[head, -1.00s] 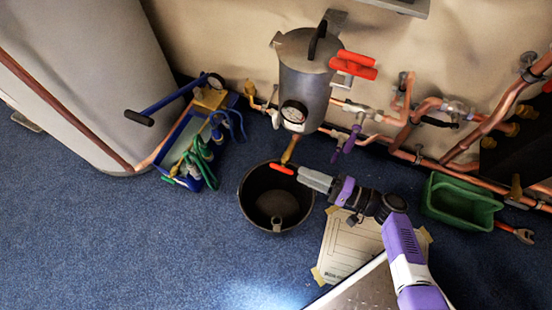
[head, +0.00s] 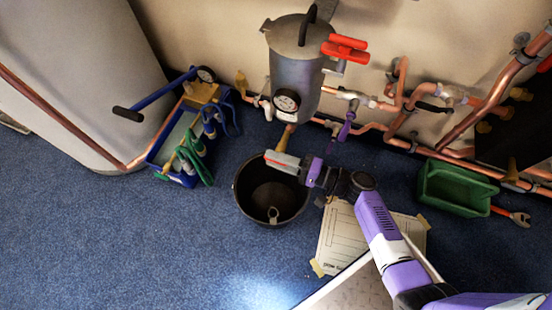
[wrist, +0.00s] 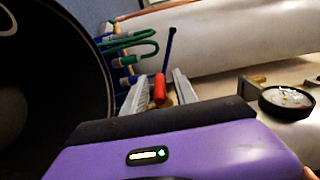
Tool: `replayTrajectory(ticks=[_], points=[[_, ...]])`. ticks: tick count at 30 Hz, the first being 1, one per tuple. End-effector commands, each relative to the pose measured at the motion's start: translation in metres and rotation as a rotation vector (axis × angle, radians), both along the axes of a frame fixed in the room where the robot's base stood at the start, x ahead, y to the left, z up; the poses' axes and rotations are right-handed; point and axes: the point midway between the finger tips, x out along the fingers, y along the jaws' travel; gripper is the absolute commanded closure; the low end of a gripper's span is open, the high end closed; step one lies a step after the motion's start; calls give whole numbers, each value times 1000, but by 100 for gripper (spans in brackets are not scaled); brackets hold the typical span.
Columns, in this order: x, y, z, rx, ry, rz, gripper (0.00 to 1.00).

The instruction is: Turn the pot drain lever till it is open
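The pot is a grey metal cylinder (head: 297,78) with a lid, a round dial (head: 286,102) and a brass drain outlet (head: 285,138) underneath. Its red drain lever (wrist: 160,88) shows in the wrist view between my two fingers. My gripper (head: 276,160) is below the pot, over the black bucket's back rim. In the wrist view my gripper (wrist: 159,84) looks open, with a finger on each side of the lever and small gaps. Most of the lever is hidden by my fingers in the head view. The dial also shows in the wrist view (wrist: 287,97).
The black bucket (head: 243,195) stands on the blue carpet under the outlet. Copper pipes (head: 395,130) run along the wall at right, with a purple valve handle (head: 346,127) close to my wrist. A green bin (head: 455,190) stands farther right.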

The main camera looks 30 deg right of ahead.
Motion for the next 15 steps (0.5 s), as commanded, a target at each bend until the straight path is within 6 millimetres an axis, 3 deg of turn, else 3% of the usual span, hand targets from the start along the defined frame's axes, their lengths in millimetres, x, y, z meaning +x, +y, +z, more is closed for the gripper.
replayTrajectory(ticks=[2, 8, 15], points=[[0, 0, 0, 0, 0, 0, 66], [0, 0, 0, 0, 0, 0, 100], [0, 0, 0, -2, 2, 0, 100]])
